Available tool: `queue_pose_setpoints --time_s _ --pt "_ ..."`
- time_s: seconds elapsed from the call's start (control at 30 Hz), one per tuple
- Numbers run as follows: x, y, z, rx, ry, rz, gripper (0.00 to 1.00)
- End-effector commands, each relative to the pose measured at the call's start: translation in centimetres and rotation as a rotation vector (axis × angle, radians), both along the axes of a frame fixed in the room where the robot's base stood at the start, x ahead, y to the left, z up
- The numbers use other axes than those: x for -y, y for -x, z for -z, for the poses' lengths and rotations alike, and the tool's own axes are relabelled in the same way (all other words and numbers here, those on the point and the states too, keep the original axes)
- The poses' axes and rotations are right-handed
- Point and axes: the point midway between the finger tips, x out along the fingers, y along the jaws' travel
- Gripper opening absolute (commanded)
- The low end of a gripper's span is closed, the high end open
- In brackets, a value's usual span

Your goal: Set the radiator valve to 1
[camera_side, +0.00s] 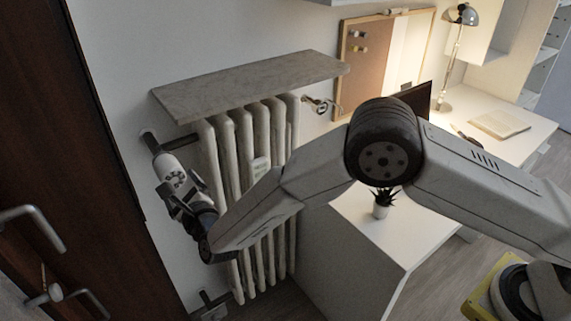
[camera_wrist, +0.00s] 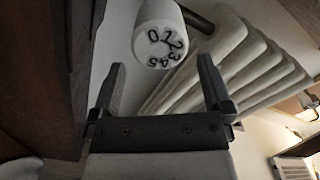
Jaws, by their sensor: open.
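The radiator valve (camera_side: 167,163) is a white cylindrical knob at the upper left of the radiator in the side view. In the wrist view, the valve (camera_wrist: 162,38) shows its end face with the numerals 0 to 5 in a ring. I cannot make out a setting mark. My gripper (camera_side: 182,187) is just below the knob in the side view, lined up roughly with its end. In the wrist view, my gripper (camera_wrist: 160,64) has its two dark fingers apart with nothing between them. The knob lies beyond the fingertips, centred between them.
The ribbed white radiator (camera_side: 243,140) stands right of the valve under a stone shelf (camera_side: 250,84). A dark wooden cabinet (camera_side: 75,170) with metal handles is close on the left. A white desk unit (camera_side: 350,245) with a small potted plant (camera_side: 382,203) is to the right.

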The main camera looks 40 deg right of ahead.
Motion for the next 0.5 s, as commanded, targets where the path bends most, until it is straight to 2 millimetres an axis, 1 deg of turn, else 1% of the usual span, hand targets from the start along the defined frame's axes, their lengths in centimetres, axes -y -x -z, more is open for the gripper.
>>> queue_pose_setpoints --time_s 0.03,0.2,0.33,0.5 --pt "-0.1 0.6 -0.1 0.0 0.0 -0.001 1.0" --pt "0.0 1.9 0.0 0.0 0.0 0.0 1.0" --pt "0.0 2.4 0.0 0.0 -0.001 0.0 1.0" --pt "0.0 2.5 0.0 0.001 -0.001 0.001 1.0"
